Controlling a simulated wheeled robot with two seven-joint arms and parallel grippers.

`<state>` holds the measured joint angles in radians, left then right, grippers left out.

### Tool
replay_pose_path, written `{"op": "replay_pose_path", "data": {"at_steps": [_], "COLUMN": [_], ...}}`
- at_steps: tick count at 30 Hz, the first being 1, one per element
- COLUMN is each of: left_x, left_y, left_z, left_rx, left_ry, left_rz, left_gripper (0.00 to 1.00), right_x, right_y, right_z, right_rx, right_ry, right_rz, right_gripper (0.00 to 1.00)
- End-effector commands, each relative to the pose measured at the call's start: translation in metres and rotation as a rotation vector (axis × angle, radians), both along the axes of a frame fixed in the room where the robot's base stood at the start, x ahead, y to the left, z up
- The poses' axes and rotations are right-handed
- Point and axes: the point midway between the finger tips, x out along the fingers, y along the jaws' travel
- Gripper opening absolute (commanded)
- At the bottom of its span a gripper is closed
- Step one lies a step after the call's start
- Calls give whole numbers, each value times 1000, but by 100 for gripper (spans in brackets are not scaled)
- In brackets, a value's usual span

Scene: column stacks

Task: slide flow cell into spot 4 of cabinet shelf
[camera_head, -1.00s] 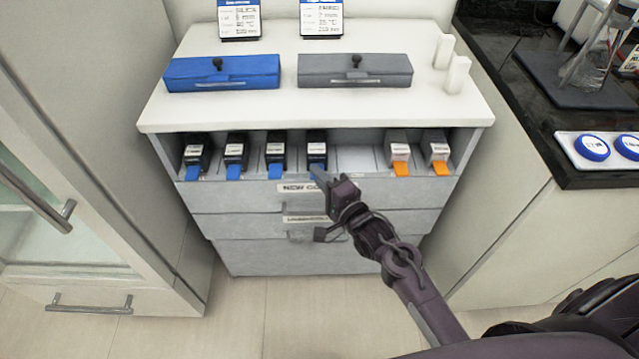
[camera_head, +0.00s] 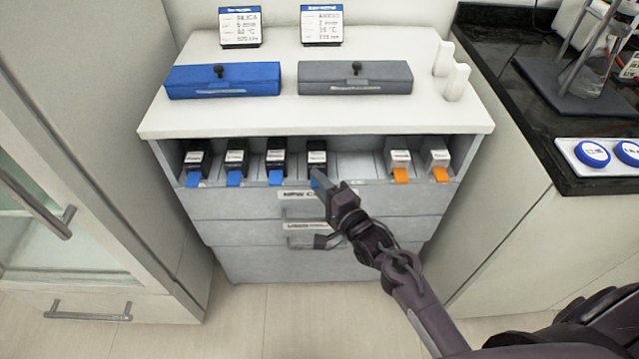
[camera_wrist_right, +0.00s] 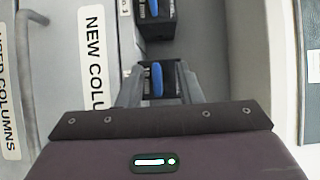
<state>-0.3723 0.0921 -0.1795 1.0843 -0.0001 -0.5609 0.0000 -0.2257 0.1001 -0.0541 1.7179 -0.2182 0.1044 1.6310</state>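A black flow cell with a white label and blue tab (camera_head: 316,159) sits in the fourth place from the left on the cabinet shelf (camera_head: 352,163), upright and in line with its neighbours. My right gripper (camera_head: 321,181) is at its front, just outside the shelf's front edge. In the right wrist view the gripper (camera_wrist_right: 161,72) has its fingers apart, on either side of the blue tab (camera_wrist_right: 157,80). It looks open; contact with the cell cannot be made out. My left gripper is not in view.
Three more blue-tabbed cells (camera_head: 236,160) stand to the left, and two orange-tabbed cells (camera_head: 400,162) to the right past an empty stretch. A blue box (camera_head: 222,82) and a grey box (camera_head: 355,80) lie on the cabinet top. Drawer handles (camera_head: 300,241) project below the shelf.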

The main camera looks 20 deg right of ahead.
Motion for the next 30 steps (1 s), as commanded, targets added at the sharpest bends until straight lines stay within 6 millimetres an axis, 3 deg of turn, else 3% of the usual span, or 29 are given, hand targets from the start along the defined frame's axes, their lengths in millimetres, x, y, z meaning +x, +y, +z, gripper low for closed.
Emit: {"op": "replay_pose_path", "data": {"at_steps": [5,18,24,26,28,30], "left_x": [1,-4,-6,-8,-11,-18], "left_y": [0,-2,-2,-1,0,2], "left_z": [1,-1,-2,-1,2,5], "left_rx": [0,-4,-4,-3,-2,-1], "left_ry": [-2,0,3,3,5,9], "left_rz": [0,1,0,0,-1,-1], "left_gripper": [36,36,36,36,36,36], "right_x": [-7,-69,-75,-75,-77,-83], "right_y": [-2,-21,-23,-23,-24,-25], "right_z": [-2,-1,-2,-9,-29,-64], "right_rx": [0,0,-4,-26,-83,-184], "right_ry": [5,2,4,18,57,124], "right_rz": [0,0,-1,-4,-9,-11], "right_gripper": [32,32,32,32,32,32]}}
